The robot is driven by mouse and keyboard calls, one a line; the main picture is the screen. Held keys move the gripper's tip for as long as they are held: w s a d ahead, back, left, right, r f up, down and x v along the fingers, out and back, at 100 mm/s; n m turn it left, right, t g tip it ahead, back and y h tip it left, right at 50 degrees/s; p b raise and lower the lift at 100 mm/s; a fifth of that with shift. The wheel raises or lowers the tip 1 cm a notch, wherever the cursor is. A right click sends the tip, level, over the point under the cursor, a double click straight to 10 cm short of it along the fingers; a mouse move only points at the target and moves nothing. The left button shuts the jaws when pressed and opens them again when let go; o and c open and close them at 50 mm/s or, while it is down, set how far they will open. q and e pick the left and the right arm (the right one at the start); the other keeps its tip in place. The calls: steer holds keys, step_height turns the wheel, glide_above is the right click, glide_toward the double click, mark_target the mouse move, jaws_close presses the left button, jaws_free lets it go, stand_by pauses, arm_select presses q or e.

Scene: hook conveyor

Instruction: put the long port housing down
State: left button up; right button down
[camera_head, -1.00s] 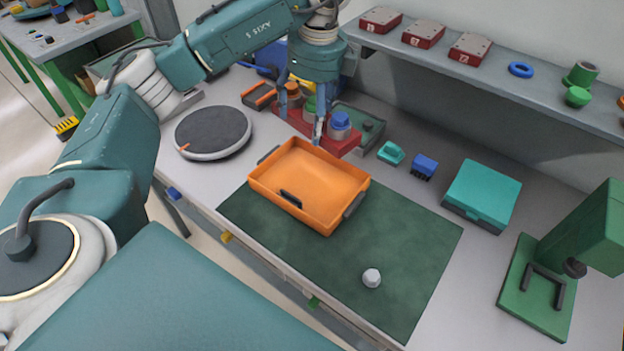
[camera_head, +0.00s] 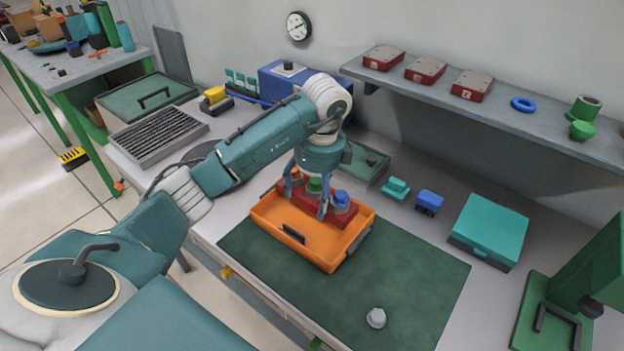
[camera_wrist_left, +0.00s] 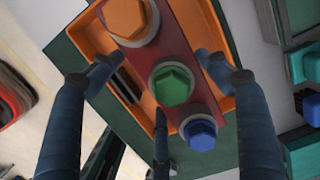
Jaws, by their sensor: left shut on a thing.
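The long port housing (camera_head: 327,219) is a red block with an orange, a green and a blue hexagonal port in a row. My left gripper (camera_head: 307,204) is shut on it, with its fingers around the middle near the green port (camera_wrist_left: 171,86). The housing is over the back part of the orange tray (camera_head: 310,249), lying roughly along its length. I cannot tell whether it touches the tray floor. In the left wrist view the blue port (camera_wrist_left: 200,134) and the orange port (camera_wrist_left: 131,18) lie either side of the fingers. My right gripper is not in view.
The tray stands on a dark green mat (camera_head: 400,270), which is bare to the right except for a small whitish hex piece (camera_head: 376,318). A teal box (camera_head: 489,228) and a green press (camera_head: 590,270) stand to the right. A shelf (camera_head: 480,105) runs along the wall.

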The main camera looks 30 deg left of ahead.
arm_select(q)
steer(key=shift+w+f, duration=0.15)
steer(key=shift+f, duration=1.05)
steer(key=shift+f+p, duration=0.45)
steer(key=shift+f, duration=1.15)
steer(key=o, duration=2)
steer(key=shift+s+f, duration=0.15)
steer(key=shift+s, duration=0.05)
steer(key=shift+c, duration=0.2)
